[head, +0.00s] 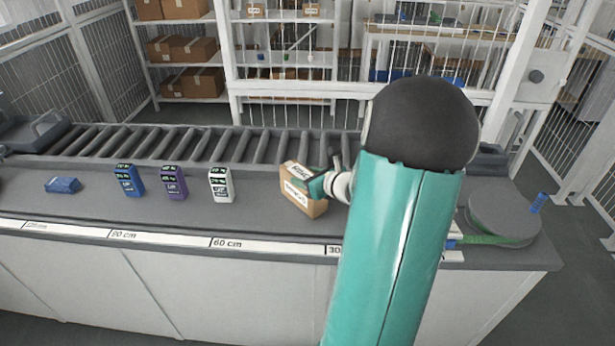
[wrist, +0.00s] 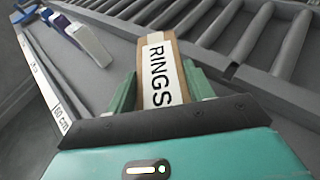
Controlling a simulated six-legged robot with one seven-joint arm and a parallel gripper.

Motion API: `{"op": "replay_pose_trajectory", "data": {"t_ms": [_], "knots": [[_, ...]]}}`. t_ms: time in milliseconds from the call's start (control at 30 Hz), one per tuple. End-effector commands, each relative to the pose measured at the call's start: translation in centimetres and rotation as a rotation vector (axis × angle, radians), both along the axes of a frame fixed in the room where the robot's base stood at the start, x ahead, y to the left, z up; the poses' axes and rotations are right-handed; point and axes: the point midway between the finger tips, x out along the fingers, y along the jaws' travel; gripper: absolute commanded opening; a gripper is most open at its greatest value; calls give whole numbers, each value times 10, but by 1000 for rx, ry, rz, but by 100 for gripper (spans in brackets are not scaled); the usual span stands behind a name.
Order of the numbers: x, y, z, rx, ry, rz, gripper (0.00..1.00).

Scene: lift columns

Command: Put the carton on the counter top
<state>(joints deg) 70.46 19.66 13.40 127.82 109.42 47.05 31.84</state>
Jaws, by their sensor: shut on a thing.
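The carton (head: 303,200) is a brown box with a white label, on or just above the grey counter top (head: 260,215); I cannot tell whether it touches. In the wrist view the carton (wrist: 158,72) shows its label reading "RINGS" between the two green fingers. My gripper (head: 318,186) is shut on the carton, reaching it from the right in the head view. It also shows in the wrist view (wrist: 160,92). My teal arm hides part of the counter to the right of the carton.
A white box (head: 221,185), a purple box (head: 173,183) and a blue box (head: 129,181) stand left of the carton. A blue packet (head: 62,185) lies farther left. A roller conveyor (head: 200,145) runs behind. A round grey disc (head: 503,220) is at right.

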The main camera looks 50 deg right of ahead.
Motion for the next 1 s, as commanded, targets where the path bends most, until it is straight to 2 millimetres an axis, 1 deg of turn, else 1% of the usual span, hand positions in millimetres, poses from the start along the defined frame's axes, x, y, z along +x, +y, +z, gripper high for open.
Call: {"op": "replay_pose_trajectory", "data": {"t_ms": [167,300,333,400,433,667,800,867,1000], "knots": [[0,0,1,-1,-2,0,3],[0,0,-2,0,-1,1,3],[0,0,-3,0,0,1,56],[0,0,-3,0,0,1,70],[0,0,-3,0,0,0,74],[0,0,-2,0,0,0,74],[-1,0,2,-2,-1,-1,74],[-7,0,5,-2,-1,-2,74],[-29,3,14,-3,0,-2,74]]}}
